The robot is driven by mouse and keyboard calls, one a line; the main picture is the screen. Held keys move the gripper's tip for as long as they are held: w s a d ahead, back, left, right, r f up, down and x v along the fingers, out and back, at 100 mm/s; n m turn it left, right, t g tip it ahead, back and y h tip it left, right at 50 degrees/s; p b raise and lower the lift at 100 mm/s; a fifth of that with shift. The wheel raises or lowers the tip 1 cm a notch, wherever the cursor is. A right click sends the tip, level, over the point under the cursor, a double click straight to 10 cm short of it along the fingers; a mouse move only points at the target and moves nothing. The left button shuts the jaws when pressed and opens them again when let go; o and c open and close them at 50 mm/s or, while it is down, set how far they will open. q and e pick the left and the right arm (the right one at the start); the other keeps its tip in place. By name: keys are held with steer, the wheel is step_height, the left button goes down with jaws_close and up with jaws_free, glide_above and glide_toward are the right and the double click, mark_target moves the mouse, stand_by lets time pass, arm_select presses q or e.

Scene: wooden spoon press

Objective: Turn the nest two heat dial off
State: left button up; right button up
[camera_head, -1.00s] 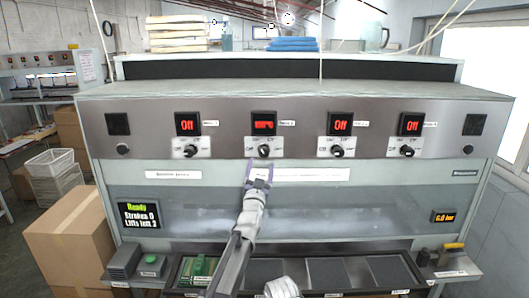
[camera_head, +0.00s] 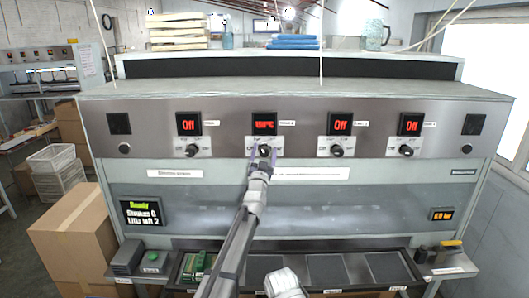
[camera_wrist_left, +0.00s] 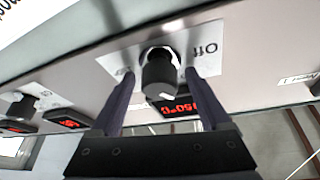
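The second heat dial from the left, a black knob (camera_head: 264,150), is on a white plate under a red display (camera_head: 264,123). The display shows a lit reading, not Off; its digits are hard to read. My left gripper (camera_head: 263,153) is in front of this dial. In the left wrist view the same knob (camera_wrist_left: 160,78) stands between the two fingers of my left gripper (camera_wrist_left: 161,84), with a gap visible on each side. The knob's white pointer mark is turned away from the word Off. My right gripper is not in view.
Three other dials, at the far left (camera_head: 192,151), centre right (camera_head: 337,151) and right (camera_head: 406,150), have displays reading Off. A tray (camera_head: 368,270) with dark compartments lies below the panel. A cardboard box (camera_head: 75,245) stands at the left.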

arm_select(q)
jaws_close()
stand_by(0.4)
steer(key=shift+n+y, duration=0.4)
steer(key=shift+n, duration=0.2)
steer(key=n+y, duration=0.2)
steer(key=n, duration=0.1)
steer(key=n+y, duration=0.2)
steer(key=n, duration=0.2)
steer(key=n+y, duration=0.1)
steer(key=n, duration=0.1)
steer(key=n+y, duration=0.1)
steer(key=n, duration=0.2)
steer(key=shift+r+y, duration=0.1)
steer(key=shift+y, duration=0.2)
steer(key=shift+a+n+g+y+p, duration=0.1)
steer(key=shift+n+g+y+p, duration=0.3)
steer(key=shift+n, duration=0.65)
steer(key=shift+n+g+y+p, duration=0.3)
steer(key=shift+n+y, duration=0.2)
steer(key=shift+n, duration=0.55)
